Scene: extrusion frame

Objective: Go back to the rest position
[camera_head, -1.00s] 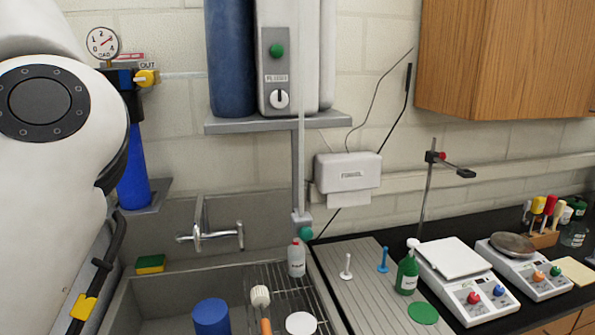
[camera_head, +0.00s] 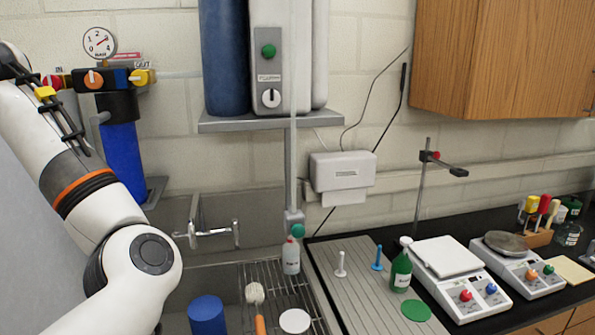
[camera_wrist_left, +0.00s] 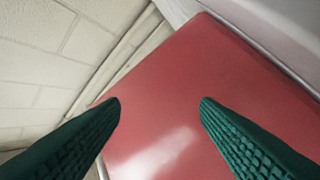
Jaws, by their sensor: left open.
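My left arm comes in from the left in the head view and bends at an elbow over the left part of the sink. Its gripper is outside the head view. In the left wrist view my left gripper (camera_wrist_left: 160,108) is open, with two green ribbed fingers apart and nothing between them. Beyond the fingers is a smooth red surface (camera_wrist_left: 175,75), with a pale block wall (camera_wrist_left: 50,50) to its left. I cannot tell how far the red surface is from the fingertips. My right gripper is not in view.
The sink holds a blue cylinder (camera_head: 207,316) and a wire rack (camera_head: 270,284) with a brush (camera_head: 256,296). A white bottle (camera_head: 291,258) stands at its back. A ribbed drainboard (camera_head: 350,290), green bottle (camera_head: 401,270) and two balances (camera_head: 447,257) lie to the right.

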